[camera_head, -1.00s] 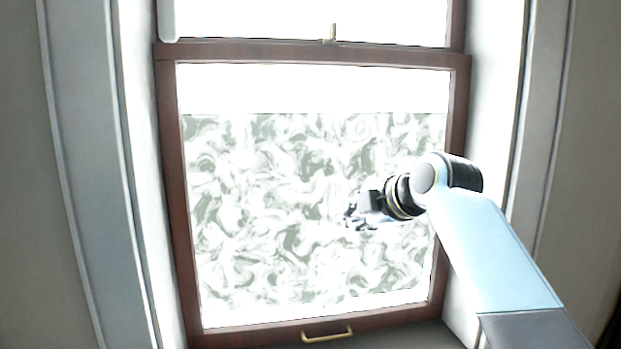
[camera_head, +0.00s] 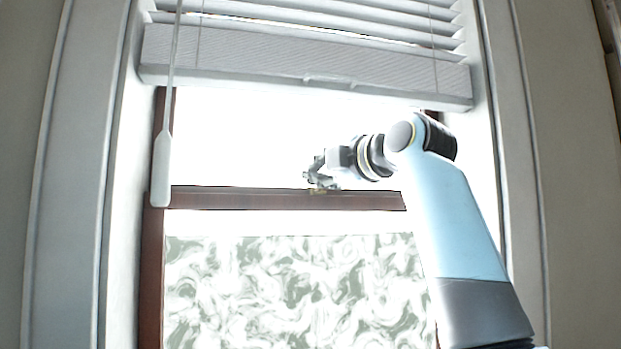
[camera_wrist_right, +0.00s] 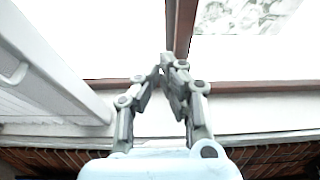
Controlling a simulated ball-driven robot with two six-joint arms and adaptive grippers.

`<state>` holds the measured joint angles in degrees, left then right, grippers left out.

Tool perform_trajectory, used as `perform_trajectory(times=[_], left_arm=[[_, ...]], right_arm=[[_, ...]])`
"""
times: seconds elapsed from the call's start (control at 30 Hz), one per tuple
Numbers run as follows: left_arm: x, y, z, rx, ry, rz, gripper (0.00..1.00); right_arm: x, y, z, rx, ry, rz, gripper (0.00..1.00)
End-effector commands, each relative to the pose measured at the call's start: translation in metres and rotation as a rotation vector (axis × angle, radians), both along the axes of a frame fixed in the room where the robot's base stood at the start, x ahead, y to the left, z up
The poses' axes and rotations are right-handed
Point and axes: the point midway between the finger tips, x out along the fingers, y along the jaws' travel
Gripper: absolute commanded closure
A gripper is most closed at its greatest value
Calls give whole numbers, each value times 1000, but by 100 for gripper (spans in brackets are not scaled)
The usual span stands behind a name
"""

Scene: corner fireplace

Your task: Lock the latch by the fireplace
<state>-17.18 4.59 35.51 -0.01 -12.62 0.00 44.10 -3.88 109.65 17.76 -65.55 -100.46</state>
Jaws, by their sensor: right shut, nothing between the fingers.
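The latch (camera_head: 318,191) is a small brass-coloured piece on the dark wooden middle rail (camera_head: 240,198) of the window. Only a bit of it shows in the head view, because my right gripper (camera_head: 309,178) is in front of it and just above it. Whether they touch, I cannot tell. The gripper is shut and empty. In the right wrist view the shut fingertips (camera_wrist_right: 168,66) are close to the end of the rail (camera_wrist_right: 182,30) in the picture. I cannot make out the latch there, nor which way it is turned. My left gripper is not in view.
White blinds (camera_head: 300,65) hang across the upper window, above my right gripper. A white wand (camera_head: 161,170) hangs at the left. The lower pane (camera_head: 290,290) has a green-white swirled pattern. Grey casing stands on both sides. The glass is very bright.

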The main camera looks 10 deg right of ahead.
Motion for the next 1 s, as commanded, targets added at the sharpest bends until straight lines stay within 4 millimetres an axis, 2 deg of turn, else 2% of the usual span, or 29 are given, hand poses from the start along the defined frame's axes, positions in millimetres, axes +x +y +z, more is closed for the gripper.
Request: perform_trajectory(times=[0.13,0.23,0.6,0.7,0.8,1.0], left_arm=[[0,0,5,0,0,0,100],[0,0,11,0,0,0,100],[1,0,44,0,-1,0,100],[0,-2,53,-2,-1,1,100],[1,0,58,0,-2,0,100],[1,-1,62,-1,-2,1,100]], right_arm=[[9,3,1,0,2,1,100],[22,8,3,1,3,2,100],[96,33,3,0,4,1,100],[95,13,3,-3,1,-4,100],[95,2,2,-2,2,-2,100],[94,-8,0,0,0,-1,100]])
